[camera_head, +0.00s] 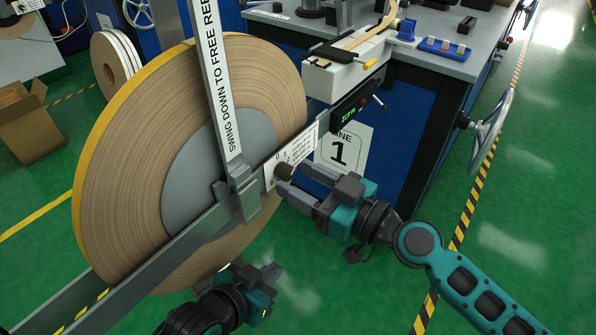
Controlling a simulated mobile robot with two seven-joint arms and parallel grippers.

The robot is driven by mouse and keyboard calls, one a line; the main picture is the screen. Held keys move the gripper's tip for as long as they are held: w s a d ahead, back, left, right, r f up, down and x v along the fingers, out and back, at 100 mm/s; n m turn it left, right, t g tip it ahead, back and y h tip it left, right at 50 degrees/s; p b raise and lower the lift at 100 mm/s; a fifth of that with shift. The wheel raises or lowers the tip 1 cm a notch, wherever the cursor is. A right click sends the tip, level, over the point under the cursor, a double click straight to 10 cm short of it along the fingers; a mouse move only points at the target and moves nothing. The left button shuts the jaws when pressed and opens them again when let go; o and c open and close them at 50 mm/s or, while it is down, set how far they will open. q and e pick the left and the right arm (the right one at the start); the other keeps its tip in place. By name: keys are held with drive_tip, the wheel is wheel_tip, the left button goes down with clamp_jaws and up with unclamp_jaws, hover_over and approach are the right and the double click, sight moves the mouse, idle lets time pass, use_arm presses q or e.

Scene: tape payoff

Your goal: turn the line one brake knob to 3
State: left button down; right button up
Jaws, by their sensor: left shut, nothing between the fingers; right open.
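The brake knob (284,172) is a small dark round knob on a white dial plate (271,180). The plate sits on the grey arm beside the big tan tape reel (150,150). My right gripper (293,178) is open, its two grey fingers reaching left to the knob, one above and one below it. I cannot tell whether they touch it. The knob's pointer is too small to read. My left gripper (258,278) is shut and empty, low in front of the reel and apart from the knob.
An upright lever (214,90) labelled "SWING DOWN TO FREE REEL" rises across the reel. A green display box (350,110) and a "LINE 1" sign (343,148) are right of the knob. A handwheel (492,120) stands at right. Green floor (360,290) is open below.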

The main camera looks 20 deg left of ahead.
drive_tip(key=shift+w+a, duration=0.2)
drive_tip(key=shift+a, duration=0.4)
clamp_jaws()
